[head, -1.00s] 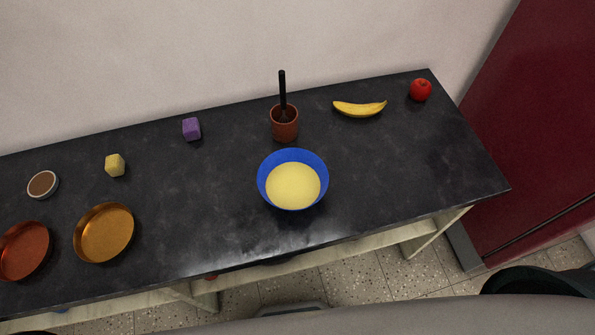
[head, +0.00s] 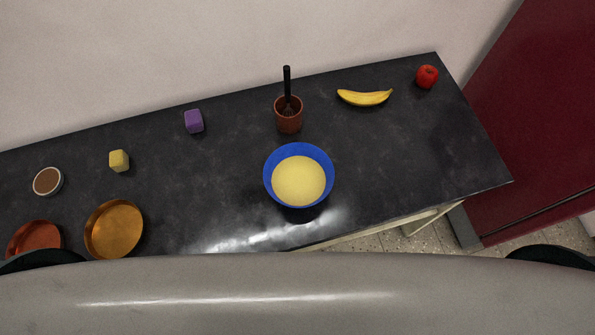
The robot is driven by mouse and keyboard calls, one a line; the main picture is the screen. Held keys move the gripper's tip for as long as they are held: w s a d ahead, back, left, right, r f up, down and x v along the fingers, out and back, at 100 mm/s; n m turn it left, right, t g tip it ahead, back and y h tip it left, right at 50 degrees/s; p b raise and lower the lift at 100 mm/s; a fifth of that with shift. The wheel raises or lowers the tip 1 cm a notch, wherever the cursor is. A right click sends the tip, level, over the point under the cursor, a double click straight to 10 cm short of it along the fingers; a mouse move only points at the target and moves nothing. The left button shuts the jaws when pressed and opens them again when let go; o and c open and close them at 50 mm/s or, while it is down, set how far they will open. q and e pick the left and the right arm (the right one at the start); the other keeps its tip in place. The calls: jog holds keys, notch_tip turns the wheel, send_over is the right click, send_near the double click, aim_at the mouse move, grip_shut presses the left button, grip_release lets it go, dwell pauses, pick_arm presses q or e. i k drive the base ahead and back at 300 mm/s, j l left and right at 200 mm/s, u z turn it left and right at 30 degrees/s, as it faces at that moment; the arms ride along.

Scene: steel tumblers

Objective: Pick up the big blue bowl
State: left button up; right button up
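The big blue bowl (head: 299,150) stands upright on the dark counter (head: 390,165), near its front edge and right of the middle. It holds a pale yellow filling that covers most of its inside. Nothing is touching the bowl. Neither of my grippers shows in the head view.
A brown cup with a black-handled whisk (head: 289,121) stands just behind the bowl. A banana (head: 364,98) and red apple (head: 427,77) lie back right. A purple block (head: 194,121), yellow block (head: 119,161), small brown-filled dish (head: 48,181), orange pan (head: 114,229) and red pan (head: 35,237) are left.

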aim_at(296, 175)
jog(key=k+l+u, duration=0.3)
jog(key=k+l, duration=0.15)
jog(key=k+l+u, duration=0.25)
jog(key=k+l, duration=0.15)
jog(key=k, duration=0.1)
